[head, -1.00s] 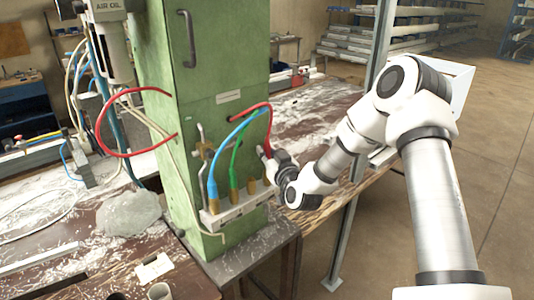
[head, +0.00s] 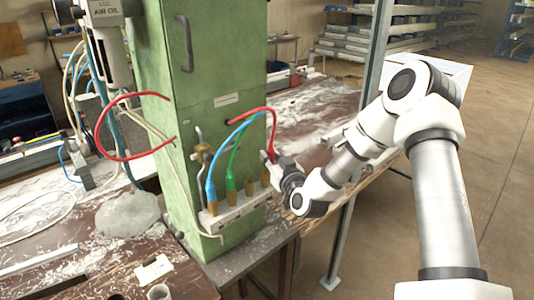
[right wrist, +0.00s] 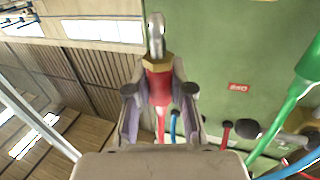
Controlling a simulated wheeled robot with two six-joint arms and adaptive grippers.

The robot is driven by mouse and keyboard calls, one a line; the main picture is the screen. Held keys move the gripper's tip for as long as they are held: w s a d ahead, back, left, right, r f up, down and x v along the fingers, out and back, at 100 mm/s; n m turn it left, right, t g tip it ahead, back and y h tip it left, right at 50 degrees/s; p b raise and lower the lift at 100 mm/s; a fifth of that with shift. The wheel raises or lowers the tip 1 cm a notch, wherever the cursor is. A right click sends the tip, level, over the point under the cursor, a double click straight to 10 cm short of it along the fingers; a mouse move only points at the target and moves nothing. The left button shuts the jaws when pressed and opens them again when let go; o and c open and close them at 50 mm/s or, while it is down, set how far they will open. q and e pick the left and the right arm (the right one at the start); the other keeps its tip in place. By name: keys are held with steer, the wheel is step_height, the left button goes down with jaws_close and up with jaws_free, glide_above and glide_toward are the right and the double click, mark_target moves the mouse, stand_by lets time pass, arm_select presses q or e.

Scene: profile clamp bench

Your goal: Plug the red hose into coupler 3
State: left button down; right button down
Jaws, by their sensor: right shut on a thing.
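My right gripper (head: 268,157) is in front of the green cabinet, above the right end of the coupler block (head: 236,213). It is shut on the red hose's end (right wrist: 158,85). In the right wrist view, a brass collar and a silver plug tip (right wrist: 156,35) stick out past the fingers, clear of any coupler. The red hose (head: 262,110) arches from the cabinet to the gripper. The blue hose (head: 212,170) and the green hose (head: 232,160) sit in the two left couplers. The two right brass couplers (head: 250,187) carry no hose. My left gripper is not in view.
The green cabinet (head: 190,80) rises behind the block. A red loop of hose (head: 100,130) hangs on its left side. A grey post (head: 360,130) stands right of the cabinet, near my right arm. A grey lump (head: 128,214) lies on the bench at left.

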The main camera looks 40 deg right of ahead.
steer(key=s+p, duration=0.1)
steer(key=s, duration=0.1)
steer(key=s+p, duration=0.2)
steer(key=s, duration=0.1)
steer(key=shift+s+d, duration=0.25)
steer(key=shift+s, duration=0.05)
steer(key=shift+a, duration=0.1)
stand_by(0.3)
steer(key=a+b, duration=0.4)
steer(key=a, duration=0.2)
steer(key=shift+s, duration=0.15)
steer(key=shift+b, duration=0.3)
